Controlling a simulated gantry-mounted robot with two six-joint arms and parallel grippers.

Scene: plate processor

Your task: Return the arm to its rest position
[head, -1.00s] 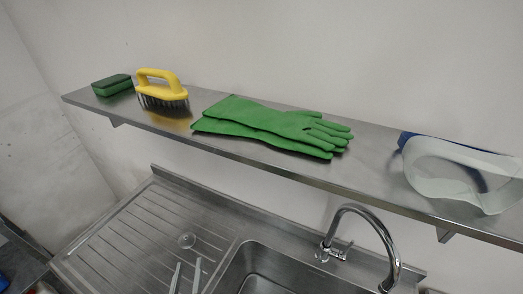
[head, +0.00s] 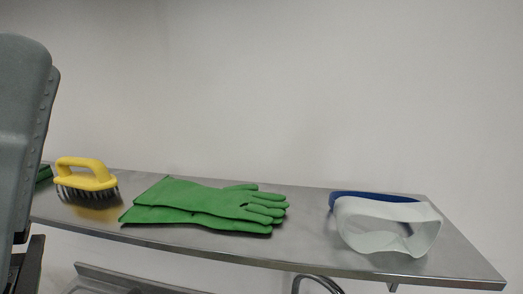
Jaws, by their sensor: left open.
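My left arm (head: 22,130) stands large and grey at the left edge of the head view. The dark parts of my left gripper (head: 27,266) show at the lower left, cut off by the frame. It is open, and nothing is seen in it; its fingertips are not clearly visible. It is in front of the left end of the shelf. My right gripper is not in view.
A steel shelf (head: 310,255) crosses the view. On it are a green sponge (head: 44,173), partly hidden by my arm, a yellow brush (head: 88,176), green gloves (head: 205,205) and goggles (head: 385,228). A tap (head: 318,281) and sink edge (head: 105,281) show below.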

